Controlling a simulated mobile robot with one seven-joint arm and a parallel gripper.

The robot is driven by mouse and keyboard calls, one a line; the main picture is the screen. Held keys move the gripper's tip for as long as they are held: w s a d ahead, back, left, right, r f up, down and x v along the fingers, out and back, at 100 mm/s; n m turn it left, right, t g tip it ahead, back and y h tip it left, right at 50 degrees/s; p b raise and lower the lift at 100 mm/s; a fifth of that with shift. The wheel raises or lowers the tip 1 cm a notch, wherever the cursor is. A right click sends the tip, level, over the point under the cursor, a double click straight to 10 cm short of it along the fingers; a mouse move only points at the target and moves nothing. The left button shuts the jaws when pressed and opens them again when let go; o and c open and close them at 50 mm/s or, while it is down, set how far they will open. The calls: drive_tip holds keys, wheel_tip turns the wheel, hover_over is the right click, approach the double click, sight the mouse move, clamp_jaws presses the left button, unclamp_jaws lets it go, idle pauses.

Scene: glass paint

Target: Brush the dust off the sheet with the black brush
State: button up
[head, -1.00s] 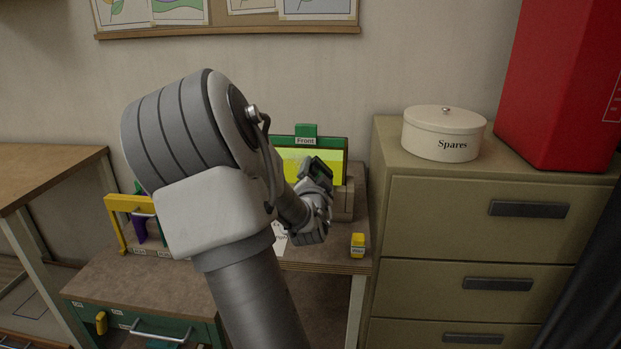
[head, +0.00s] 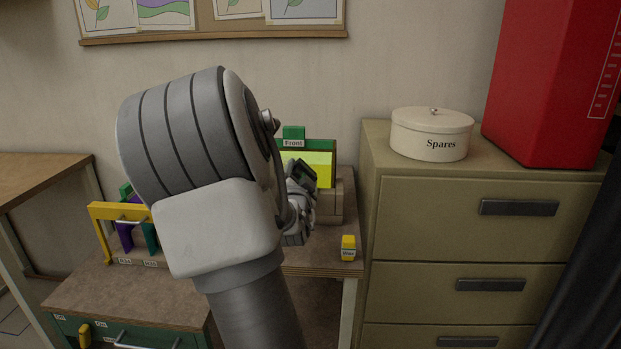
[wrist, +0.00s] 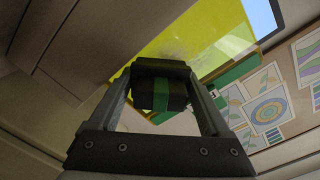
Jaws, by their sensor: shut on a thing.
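A clear yellow-green sheet (head: 321,160) stands in a green frame labelled "Front" on the bench by the wall. It also shows in the wrist view (wrist: 155,50). My gripper (wrist: 162,88) is shut on a dark block with a green band, which looks like the black brush (wrist: 160,68). The brush is in front of the sheet, close to its lower part; I cannot tell whether it touches. In the head view my gripper (head: 302,180) covers part of the sheet, and my arm hides more of the bench. I cannot make out dust clearly.
A small yellow block (head: 348,247) stands near the bench's right front edge. A yellow rack (head: 102,212) with purple and green things stands at left. A drawer cabinet (head: 470,230) at right bears a "Spares" tin (head: 431,139) and a red box (head: 545,90).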

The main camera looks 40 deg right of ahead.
sight(317, 167)
drive_tip(key=shift+w+a, duration=1.3)
drive_tip(key=shift+w, duration=0.25)
drive_tip(key=shift+w+a, duration=1.25)
drive_tip(key=shift+w, duration=0.3)
drive_tip(key=shift+d+r, duration=0.15)
drive_tip(key=shift+r, duration=0.5)
drive_tip(key=shift+s+d+f+b, duration=0.15)
drive_tip(key=shift+s+d+b, duration=0.85)
drive_tip(key=shift+s+b, duration=0.25)
drive_tip(key=shift+s+d+f+b, duration=0.1)
drive_tip(key=shift+s+d+b, duration=0.9)
drive_tip(key=shift+s, duration=0.3)
drive_tip(key=shift+s+d+r+b, duration=0.15)
drive_tip(key=shift+s+d+b, duration=0.2)
drive_tip(key=shift+s, duration=0.1)
drive_tip(key=s+d+b, duration=0.2)
drive_tip(key=b, duration=0.1)
drive_tip(key=shift+s, duration=0.1)
drive_tip(key=shift+s+d+b, duration=0.2)
drive_tip(key=shift+s+b, duration=0.1)
drive_tip(key=shift+b, duration=0.1)
